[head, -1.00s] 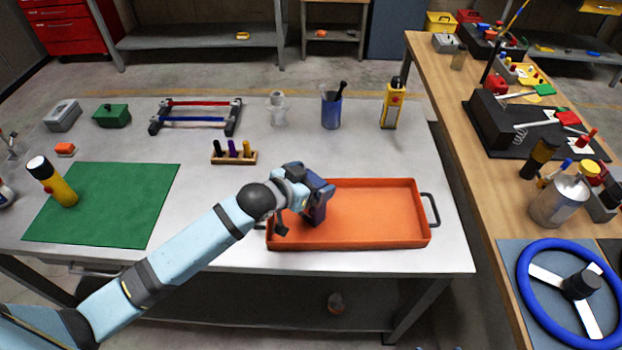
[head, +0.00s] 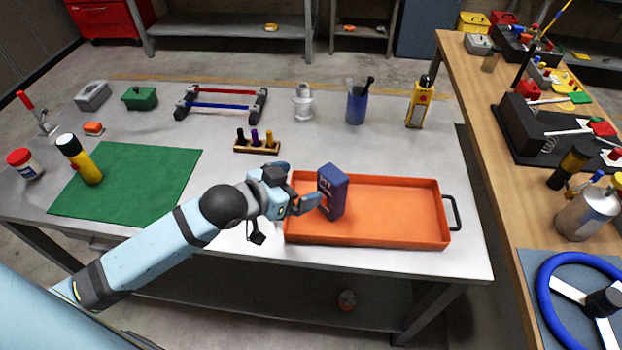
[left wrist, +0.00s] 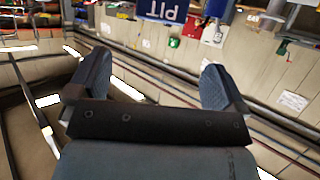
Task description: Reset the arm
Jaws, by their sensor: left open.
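My left arm comes in from the left. My right gripper is in neither view.
The grey table also bears a green mat (head: 125,185), a yellow-black flashlight (head: 80,160), a wooden holder (head: 257,147), a blue cup (head: 356,107) and a yellow bottle (head: 419,103). A wooden bench (head: 480,130) stands at right. The tray's right part is empty.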

